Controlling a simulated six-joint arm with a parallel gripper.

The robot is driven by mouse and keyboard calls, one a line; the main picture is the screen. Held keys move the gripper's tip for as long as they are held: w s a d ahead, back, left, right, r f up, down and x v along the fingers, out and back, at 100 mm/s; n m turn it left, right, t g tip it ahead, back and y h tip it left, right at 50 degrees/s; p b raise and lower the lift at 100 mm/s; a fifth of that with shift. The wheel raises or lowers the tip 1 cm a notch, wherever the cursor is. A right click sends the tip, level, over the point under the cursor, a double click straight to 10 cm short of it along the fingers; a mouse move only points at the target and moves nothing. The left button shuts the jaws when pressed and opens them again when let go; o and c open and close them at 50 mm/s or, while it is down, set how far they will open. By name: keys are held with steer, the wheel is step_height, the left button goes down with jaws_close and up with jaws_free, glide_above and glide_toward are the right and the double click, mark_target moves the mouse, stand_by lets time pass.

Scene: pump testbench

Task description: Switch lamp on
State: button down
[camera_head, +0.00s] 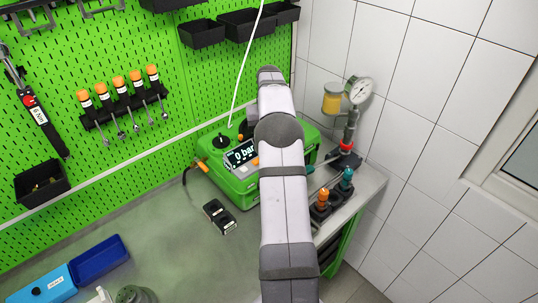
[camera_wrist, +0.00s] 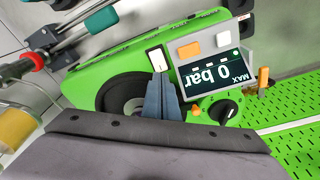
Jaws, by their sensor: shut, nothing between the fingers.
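The green pump unit (camera_head: 237,183) stands on the bench against the pegboard; my arm covers part of it. In the wrist view, its display (camera_wrist: 212,70) reads "0 bar", upside down. Beside the display are an orange button (camera_wrist: 189,50), a pale button (camera_wrist: 223,39) and a white rocker switch (camera_wrist: 156,60). A black knob (camera_wrist: 222,111) and a small orange part (camera_wrist: 197,110) sit along the lower edge. My gripper (camera_wrist: 158,77) is shut and empty, its tips close to the rocker switch; I cannot tell if they touch. I cannot identify a lamp for certain.
A black round opening (camera_wrist: 122,97) lies left of my fingers. A pressure gauge (camera_head: 359,91) with pipework and orange and teal connectors (camera_head: 322,198) stand at the right. A small black item (camera_head: 219,216) and blue trays (camera_head: 98,257) lie on the bench.

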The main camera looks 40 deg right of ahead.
steer(key=shift+r, duration=1.65)
steer(key=shift+n, duration=0.9)
steer(key=a+b, duration=0.1)
steer(key=a, duration=0.3)
steer(key=a+f+b, duration=0.1)
steer(key=a, duration=0.3)
steer(key=a+f+b, duration=0.1)
steer(key=a, duration=0.4)
steer(key=shift+s+a, duration=0.1)
steer(key=shift+s, duration=0.2)
steer(key=s+a+f+n+b, duration=0.1)
steer(key=s+a+f+b, duration=0.15)
steer(key=s+a, duration=0.5)
steer(key=s+a+f+n+b, duration=0.2)
steer(key=s+a+f, duration=0.25)
steer(key=a, duration=0.55)
steer(key=s+a+f+b, duration=0.1)
steer(key=s+a+f, duration=0.1)
steer(key=s, duration=0.4)
steer(key=s+a+f+n+g+b, duration=0.1)
steer(key=s+a+f, duration=0.1)
steer(key=s+a, duration=0.2)
steer(key=s, duration=0.3)
steer(key=shift+f+y, duration=0.4)
steer(key=shift+d, duration=0.1)
